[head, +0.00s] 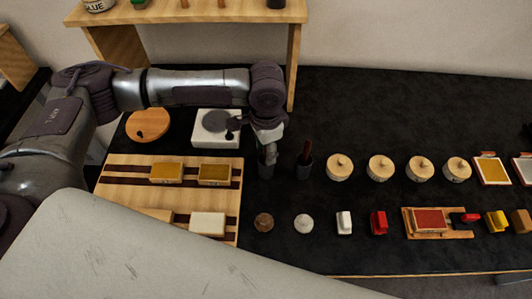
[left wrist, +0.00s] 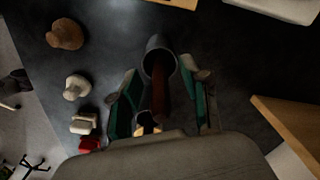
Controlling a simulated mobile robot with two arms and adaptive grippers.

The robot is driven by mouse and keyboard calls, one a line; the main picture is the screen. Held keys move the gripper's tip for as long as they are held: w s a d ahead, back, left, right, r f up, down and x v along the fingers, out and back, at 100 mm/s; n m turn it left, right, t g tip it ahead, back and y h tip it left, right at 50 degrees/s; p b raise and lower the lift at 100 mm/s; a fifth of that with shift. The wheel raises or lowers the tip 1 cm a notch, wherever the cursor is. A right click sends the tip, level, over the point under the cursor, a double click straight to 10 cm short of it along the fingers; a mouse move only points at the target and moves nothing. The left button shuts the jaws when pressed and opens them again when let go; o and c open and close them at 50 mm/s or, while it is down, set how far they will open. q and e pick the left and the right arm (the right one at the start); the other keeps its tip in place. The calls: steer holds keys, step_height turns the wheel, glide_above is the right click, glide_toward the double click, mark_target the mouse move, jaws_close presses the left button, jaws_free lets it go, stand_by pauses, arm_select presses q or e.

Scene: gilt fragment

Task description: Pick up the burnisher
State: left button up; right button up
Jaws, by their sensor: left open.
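A dark cup (head: 304,170) holds an upright tool with a dark brown handle (head: 307,148). A second dark cup (head: 265,171) stands just left of it. I cannot tell for sure which tool is the burnisher. My left gripper (head: 268,153) points down over the left cup and hides most of what is in it. In the left wrist view, my left gripper (left wrist: 167,110) is open, with its green-sided fingers apart. A grey cup (left wrist: 158,46) and a reddish-brown handle (left wrist: 160,88) show between and just beyond the fingers. My right gripper is out of view.
Several round wooden-lidded pots (head: 340,168) stand to the right. Stamps and blocks (head: 303,223) line the front. A slatted wooden board (head: 128,178) lies left, with a white block-like device (head: 205,137) behind it. A wooden shelf (head: 200,14) stands at the back.

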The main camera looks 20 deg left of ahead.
arm_select(q)
steer(key=shift+f, duration=0.15)
jaws_close()
